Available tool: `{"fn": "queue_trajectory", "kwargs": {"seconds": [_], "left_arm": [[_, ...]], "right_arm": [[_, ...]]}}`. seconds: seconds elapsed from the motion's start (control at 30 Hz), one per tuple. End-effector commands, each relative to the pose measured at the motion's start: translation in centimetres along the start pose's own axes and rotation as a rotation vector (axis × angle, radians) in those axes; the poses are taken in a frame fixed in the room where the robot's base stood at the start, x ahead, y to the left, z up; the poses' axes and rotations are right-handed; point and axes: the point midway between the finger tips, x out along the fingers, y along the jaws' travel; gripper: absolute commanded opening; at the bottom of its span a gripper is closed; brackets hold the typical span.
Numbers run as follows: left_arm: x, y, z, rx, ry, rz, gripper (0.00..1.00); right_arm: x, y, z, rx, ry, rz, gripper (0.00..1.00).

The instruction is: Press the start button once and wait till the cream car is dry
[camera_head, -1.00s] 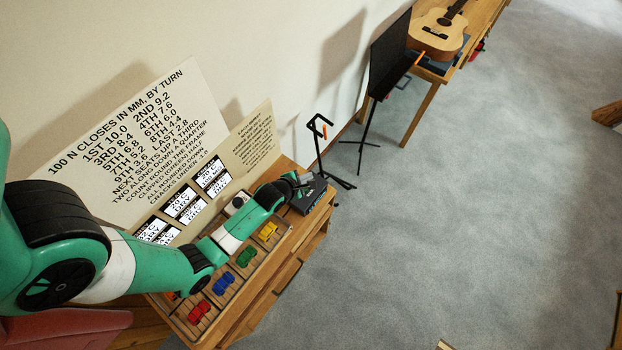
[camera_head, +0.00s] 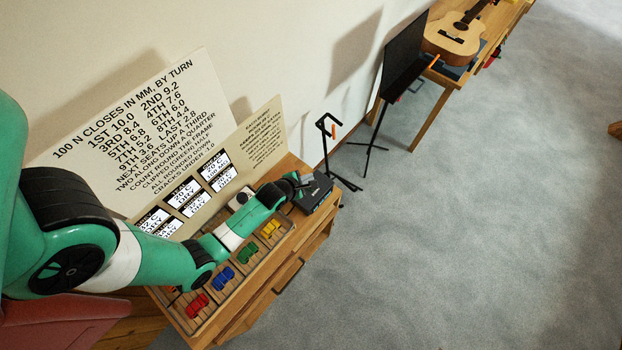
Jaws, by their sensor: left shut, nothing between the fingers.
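My left gripper (camera_head: 305,180) is at the far right end of the wooden bench, over a dark box (camera_head: 319,196). It is shut, with nothing seen in it. The start button cannot be made out, and I cannot tell whether the fingertips touch the box. Small cars sit in a row of wooden bays: red (camera_head: 197,305), blue (camera_head: 222,279), green (camera_head: 247,252) and yellow (camera_head: 271,229). Small display cards (camera_head: 184,193) with "DRY" lettering stand behind the bays. My right gripper is out of view.
A large lettered board (camera_head: 130,130) and a smaller one (camera_head: 262,135) lean by the wall. A black stand (camera_head: 328,150) and a dark music stand (camera_head: 403,55) are beyond the bench. A guitar (camera_head: 455,38) lies on another table. Grey floor is clear at right.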

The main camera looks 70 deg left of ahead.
Motion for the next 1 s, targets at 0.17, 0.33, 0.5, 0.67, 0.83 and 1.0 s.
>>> {"fn": "queue_trajectory", "kwargs": {"seconds": [0.17, 0.33, 0.5, 0.67, 0.83, 1.0], "left_arm": [[2.4, -1.7, -1.7, 0.0, 0.0, 0.0, 0.0], [3.4, -2.4, -2.4, 0.0, 0.0, 0.0, 0.0], [3.5, -2.5, -2.5, 0.0, 0.0, 0.0, 0.0], [3.4, -2.5, -2.5, 0.0, 0.0, 0.0, 0.0], [3.4, -2.5, -2.5, 0.0, 0.0, 0.0, 0.0], [3.4, -2.5, -2.5, 0.0, 0.0, 0.0, 0.0]], "right_arm": [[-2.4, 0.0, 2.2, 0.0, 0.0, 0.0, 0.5], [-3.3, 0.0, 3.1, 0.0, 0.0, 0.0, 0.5], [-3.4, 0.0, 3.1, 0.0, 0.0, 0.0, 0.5], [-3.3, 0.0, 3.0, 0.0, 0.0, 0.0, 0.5], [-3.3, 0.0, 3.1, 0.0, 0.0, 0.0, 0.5], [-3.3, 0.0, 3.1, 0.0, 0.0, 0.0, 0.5]]}}
